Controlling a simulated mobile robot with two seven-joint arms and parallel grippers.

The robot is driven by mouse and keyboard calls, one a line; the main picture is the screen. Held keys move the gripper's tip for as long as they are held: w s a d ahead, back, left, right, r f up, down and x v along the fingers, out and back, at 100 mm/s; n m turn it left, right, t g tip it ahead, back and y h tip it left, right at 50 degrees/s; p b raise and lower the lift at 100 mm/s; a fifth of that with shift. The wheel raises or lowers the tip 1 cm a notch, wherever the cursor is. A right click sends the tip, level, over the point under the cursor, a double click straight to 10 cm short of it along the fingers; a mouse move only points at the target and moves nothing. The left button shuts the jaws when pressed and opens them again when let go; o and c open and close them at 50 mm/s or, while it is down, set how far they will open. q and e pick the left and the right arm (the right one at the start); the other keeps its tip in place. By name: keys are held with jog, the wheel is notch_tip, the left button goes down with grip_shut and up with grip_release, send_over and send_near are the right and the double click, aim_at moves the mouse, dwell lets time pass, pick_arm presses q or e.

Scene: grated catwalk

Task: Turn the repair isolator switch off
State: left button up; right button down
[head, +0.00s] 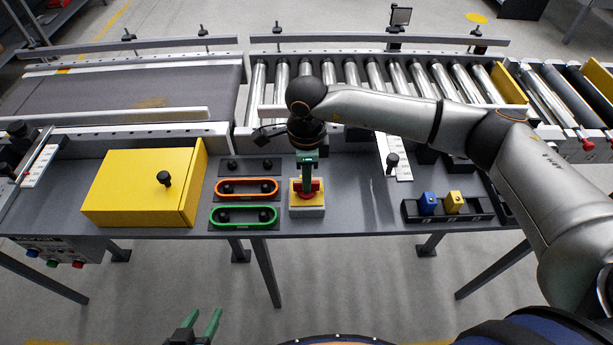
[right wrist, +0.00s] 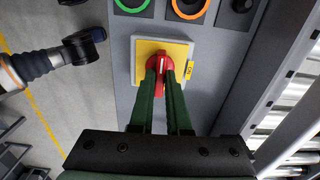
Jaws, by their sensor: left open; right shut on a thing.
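The repair isolator switch is a red rotary handle (head: 305,193) on a yellow plate (head: 294,204) atop a small light grey box. It also shows in the right wrist view as a red handle (right wrist: 161,61) with a white mark, on its yellow plate (right wrist: 146,48). My right gripper (head: 308,178) comes down from above, its green fingers (right wrist: 161,82) shut on the red handle, hiding part of it. My left gripper (head: 197,328) is open and empty at the bottom edge of the head view, well short of the bench.
Left of the switch are orange-ringed (head: 246,188) and green-ringed (head: 243,216) panels and a yellow box (head: 143,187) with a black knob. A black holder (head: 484,209) with blue and yellow padlocks stands to the right. Conveyor rollers (head: 369,85) run behind.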

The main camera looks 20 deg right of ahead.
jog(key=c, duration=0.9)
grip_release()
notch_tip(320, 180, up, 13)
jog(key=shift+f, duration=0.2)
